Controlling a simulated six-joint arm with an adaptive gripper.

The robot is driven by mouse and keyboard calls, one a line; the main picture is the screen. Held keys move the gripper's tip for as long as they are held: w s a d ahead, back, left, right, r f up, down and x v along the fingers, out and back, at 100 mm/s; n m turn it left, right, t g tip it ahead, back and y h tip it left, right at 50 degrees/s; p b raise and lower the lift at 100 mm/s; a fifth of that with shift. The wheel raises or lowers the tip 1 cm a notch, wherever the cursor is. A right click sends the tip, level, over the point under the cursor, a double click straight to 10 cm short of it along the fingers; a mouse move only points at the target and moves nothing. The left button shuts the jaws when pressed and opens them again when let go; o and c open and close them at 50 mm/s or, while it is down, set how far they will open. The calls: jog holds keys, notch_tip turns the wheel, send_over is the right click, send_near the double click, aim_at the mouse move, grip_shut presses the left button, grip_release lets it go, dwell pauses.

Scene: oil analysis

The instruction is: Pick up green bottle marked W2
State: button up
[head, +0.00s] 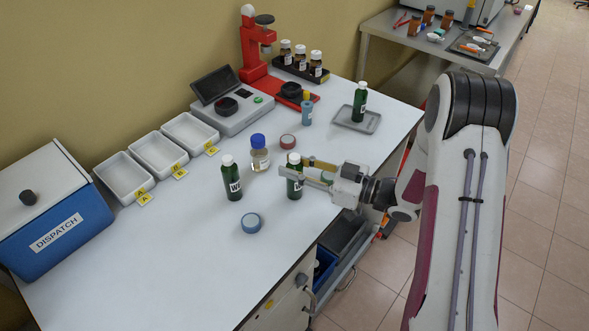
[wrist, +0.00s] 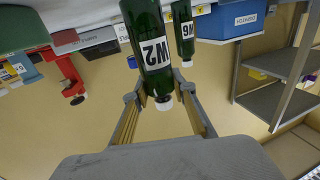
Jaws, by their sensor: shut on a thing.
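The green bottle marked W2 (head: 294,187) has a white cap and stands upright at the table's front part. In the wrist view, which is upside down, its W2 label (wrist: 154,52) is clear. My gripper (head: 306,171) reaches in from the right and is shut on this bottle; its fingers (wrist: 163,95) lie on either side near the cap. Whether the base touches the table I cannot tell. A similar green bottle (head: 231,178) stands to the left; its label appears to read W6 in the wrist view (wrist: 185,32).
A clear bottle with a blue cap (head: 260,153), a blue tape roll (head: 251,223) and a red tape roll (head: 288,141) are close by. Another green bottle (head: 360,102) stands on a grey tray (head: 343,117). White bins (head: 125,178) and a blue dispatch box (head: 55,232) are left.

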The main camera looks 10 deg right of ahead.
jog(key=shift+r, duration=4.85)
jog(key=shift+a, duration=0.1)
